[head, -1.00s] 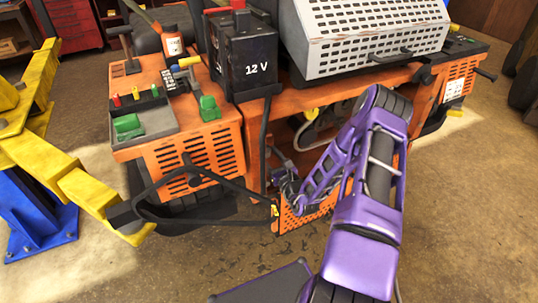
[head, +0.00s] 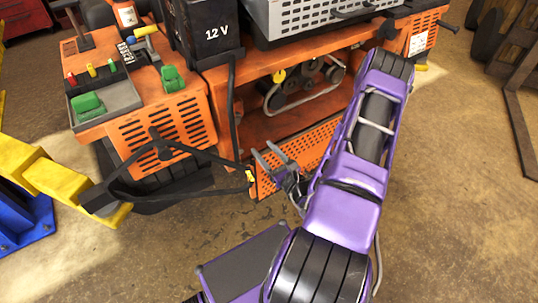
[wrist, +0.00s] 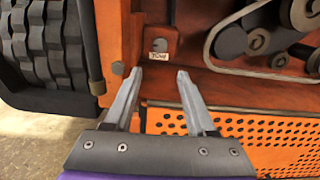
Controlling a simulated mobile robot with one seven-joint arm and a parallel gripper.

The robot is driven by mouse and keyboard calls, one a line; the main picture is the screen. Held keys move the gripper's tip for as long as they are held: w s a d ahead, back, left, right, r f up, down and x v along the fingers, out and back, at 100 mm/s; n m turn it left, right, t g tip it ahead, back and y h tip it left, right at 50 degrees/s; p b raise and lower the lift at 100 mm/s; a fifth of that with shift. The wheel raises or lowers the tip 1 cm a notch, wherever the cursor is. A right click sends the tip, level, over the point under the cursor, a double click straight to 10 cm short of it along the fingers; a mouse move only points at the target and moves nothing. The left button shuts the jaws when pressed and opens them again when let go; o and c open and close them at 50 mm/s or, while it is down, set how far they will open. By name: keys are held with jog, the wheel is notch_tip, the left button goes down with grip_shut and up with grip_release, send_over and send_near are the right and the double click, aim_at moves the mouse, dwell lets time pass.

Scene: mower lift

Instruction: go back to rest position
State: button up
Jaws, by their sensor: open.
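My gripper (head: 268,155) is open and empty at the end of my purple arm. It is in front of the orange mower (head: 280,85), near the perforated orange panel (head: 300,150) at the bottom of its open bay. In the wrist view the two grey fingers of my gripper (wrist: 159,78) stand apart with nothing between them. They point at the orange frame of the mower (wrist: 150,25), below a bolt and a small white label (wrist: 158,57). I cannot tell the exact gap between the fingertips and the frame.
A yellow lift arm (head: 50,175) with a blue base (head: 20,220) stands at the left. A black bar (head: 190,200) curves out in front of the mower's wheel. Pulleys and a belt (head: 305,85) show inside the bay. The concrete floor at the right (head: 460,200) is clear.

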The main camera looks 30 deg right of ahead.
jog(key=shift+s, duration=1)
